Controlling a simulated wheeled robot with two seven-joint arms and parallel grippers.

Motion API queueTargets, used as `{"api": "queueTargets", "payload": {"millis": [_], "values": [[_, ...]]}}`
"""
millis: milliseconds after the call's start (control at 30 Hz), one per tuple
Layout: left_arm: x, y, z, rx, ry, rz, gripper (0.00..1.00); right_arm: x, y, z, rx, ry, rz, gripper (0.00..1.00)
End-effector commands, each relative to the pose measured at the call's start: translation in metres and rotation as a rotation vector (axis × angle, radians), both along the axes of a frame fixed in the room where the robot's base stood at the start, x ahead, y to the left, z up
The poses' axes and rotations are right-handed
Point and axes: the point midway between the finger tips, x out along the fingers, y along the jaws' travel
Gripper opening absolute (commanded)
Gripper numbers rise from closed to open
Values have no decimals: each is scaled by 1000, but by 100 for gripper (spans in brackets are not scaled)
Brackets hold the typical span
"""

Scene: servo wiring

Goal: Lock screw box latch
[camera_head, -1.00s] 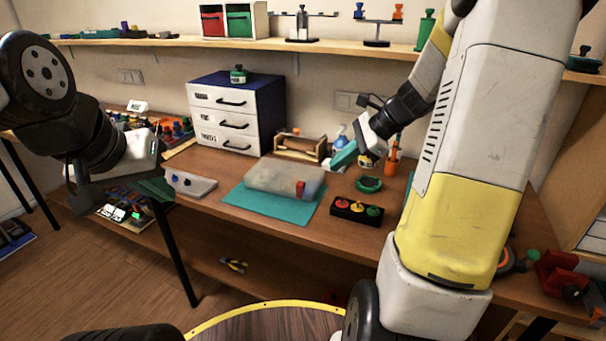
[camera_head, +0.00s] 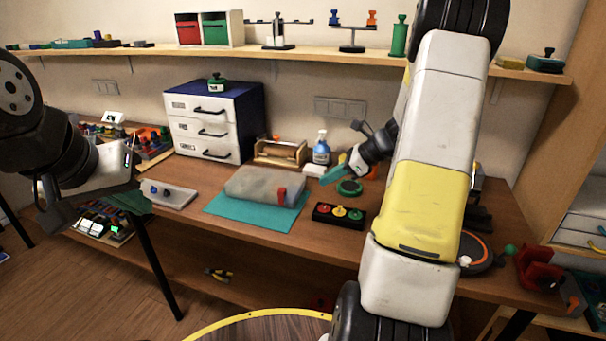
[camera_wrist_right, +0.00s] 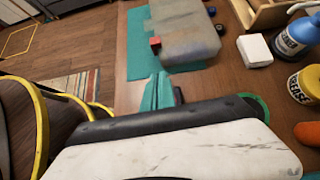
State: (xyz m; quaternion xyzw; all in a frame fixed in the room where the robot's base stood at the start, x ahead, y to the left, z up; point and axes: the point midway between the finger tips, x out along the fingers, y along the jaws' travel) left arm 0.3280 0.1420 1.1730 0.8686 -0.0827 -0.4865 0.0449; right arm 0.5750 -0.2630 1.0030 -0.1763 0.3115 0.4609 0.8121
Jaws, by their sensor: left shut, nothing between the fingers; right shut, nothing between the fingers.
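The screw box (camera_head: 262,184) is a greyish translucent case lying on a teal mat (camera_head: 240,211) on the workbench. Its red latch (camera_head: 281,194) sits at its front right side. The box (camera_wrist_right: 185,28) and the red latch (camera_wrist_right: 155,43) also show in the right wrist view. My right gripper (camera_head: 328,176) has teal fingers, is shut and empty, and hovers to the right of the box, apart from it. Its shut fingers (camera_wrist_right: 158,92) point toward the mat in the right wrist view. My left gripper (camera_head: 136,202) is shut and empty at the bench's left front, away from the box.
A black block with red, yellow and green buttons (camera_head: 339,214) lies right of the mat. A grey switch panel (camera_head: 166,194) lies left. Behind stand a drawer cabinet (camera_head: 203,130), a wooden holder (camera_head: 281,153) and a blue bottle (camera_head: 321,150).

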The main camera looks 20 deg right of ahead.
Motion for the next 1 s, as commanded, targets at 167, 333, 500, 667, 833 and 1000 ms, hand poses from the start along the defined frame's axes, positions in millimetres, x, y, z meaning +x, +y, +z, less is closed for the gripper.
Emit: {"api": "queueTargets", "payload": {"millis": [167,333,500,667,833,1000], "values": [[0,0,0,0,0,0,0,13,25,-25,3,5,5,0],[0,0,0,0,0,0,0,27,48,-50,2,3,4,0],[0,0,0,0,0,0,0,41,71,-56,-1,-1,4,0],[0,0,0,0,0,0,0,49,84,-56,-1,0,3,0],[0,0,0,0,0,0,0,52,88,-56,-2,-1,2,0],[0,0,0,0,0,0,0,52,88,-56,-2,-1,1,0]]}}
